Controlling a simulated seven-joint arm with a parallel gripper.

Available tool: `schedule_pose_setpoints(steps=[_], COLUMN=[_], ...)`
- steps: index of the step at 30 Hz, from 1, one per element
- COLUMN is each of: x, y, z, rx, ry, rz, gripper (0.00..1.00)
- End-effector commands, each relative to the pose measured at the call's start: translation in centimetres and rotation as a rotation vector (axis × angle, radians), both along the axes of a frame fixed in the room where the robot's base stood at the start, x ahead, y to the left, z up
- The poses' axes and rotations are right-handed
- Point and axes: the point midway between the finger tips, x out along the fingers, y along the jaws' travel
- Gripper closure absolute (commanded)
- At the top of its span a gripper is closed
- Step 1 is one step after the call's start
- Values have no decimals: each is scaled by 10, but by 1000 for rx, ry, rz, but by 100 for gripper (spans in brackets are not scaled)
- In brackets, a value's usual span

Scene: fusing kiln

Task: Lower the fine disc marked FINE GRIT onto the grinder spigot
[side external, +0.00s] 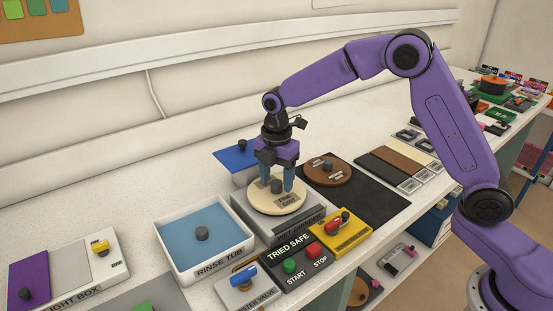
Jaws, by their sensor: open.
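The cream disc (287,206) with small dark lettering, apparently the fine grit disc, sits at the top of the grey grinder (312,225). A dark knob (277,185) stands at its middle. The spigot is hidden, so I cannot tell how the disc sits on it. My gripper (277,188) points straight down over the disc, with its blue fingers open on either side of the knob. A brown disc (328,169) with its own knob lies on the black mat (375,197) to the right.
A white rinse tub (203,235) with blue inside stands left of the grinder. In front are the START and STOP panel (300,258), a yellow switch box (341,232) and the water valve (245,287). A blue-topped box (235,157) stands behind. The mat's right part is clear.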

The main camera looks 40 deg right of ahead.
Motion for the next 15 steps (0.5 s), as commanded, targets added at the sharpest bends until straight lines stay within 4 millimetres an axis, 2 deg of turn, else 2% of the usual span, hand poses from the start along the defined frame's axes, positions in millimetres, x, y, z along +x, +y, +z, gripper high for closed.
schedule_pose_setpoints(steps=[5, 15], x=[1, 1], y=[0, 1], z=[23, 95], rx=[2, 3], ry=[-5, -6], rz=[0, -1], gripper=[41, 41])
